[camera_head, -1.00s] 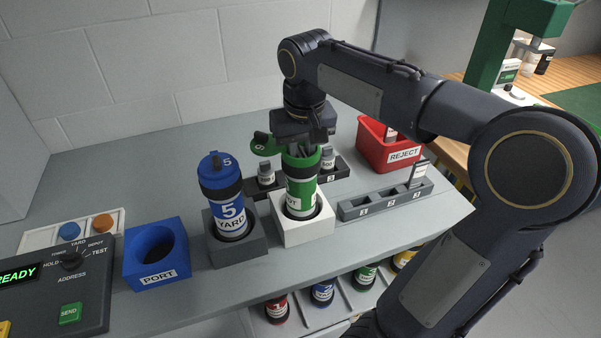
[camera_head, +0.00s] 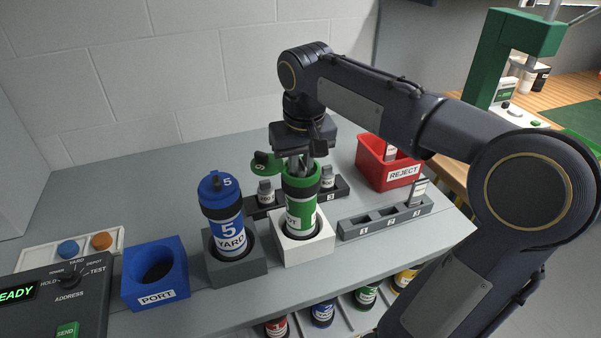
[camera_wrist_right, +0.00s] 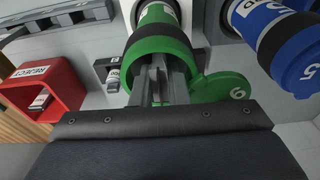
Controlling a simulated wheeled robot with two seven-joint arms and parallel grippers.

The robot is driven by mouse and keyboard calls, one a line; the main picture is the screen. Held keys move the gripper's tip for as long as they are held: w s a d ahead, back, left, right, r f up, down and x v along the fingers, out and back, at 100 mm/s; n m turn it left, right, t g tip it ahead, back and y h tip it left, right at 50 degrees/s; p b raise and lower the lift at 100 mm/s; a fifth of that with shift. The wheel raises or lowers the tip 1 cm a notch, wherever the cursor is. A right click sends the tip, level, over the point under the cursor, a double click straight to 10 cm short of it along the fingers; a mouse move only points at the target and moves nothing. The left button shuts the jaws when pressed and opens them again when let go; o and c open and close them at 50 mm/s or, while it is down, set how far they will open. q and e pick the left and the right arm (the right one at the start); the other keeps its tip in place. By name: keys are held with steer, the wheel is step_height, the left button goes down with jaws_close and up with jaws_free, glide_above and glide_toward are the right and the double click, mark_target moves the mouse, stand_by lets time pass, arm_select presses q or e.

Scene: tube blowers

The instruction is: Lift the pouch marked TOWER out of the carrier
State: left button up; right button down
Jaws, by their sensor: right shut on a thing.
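The green carrier (camera_head: 301,190) stands upright in a white holder (camera_head: 304,247), its lid (camera_head: 266,162) swung open to the side. My right gripper (camera_wrist_right: 160,82) points down into the carrier's open mouth, its fingers shut on a grey thing, apparently the pouch (camera_wrist_right: 156,74). The carrier's rim hides most of this pouch, and no TOWER marking can be read on it. The green carrier also shows in the right wrist view (camera_wrist_right: 160,45), around the fingertips. My left gripper is out of view.
A blue carrier marked 5 YARD (camera_head: 226,213) stands close on the left in a dark holder. A blue PORT holder (camera_head: 155,275) is empty. A dark rack with pouches stands behind; a grey numbered tray (camera_head: 385,218) and red REJECT bin (camera_head: 388,162) lie right.

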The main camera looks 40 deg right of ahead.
step_height(320, 180, up, 16)
steer(key=p, duration=0.3)
steer(key=shift+r, duration=0.1)
step_height(320, 180, up, 13)
steer(key=p, duration=1.4)
steer(key=shift+f, duration=0.2)
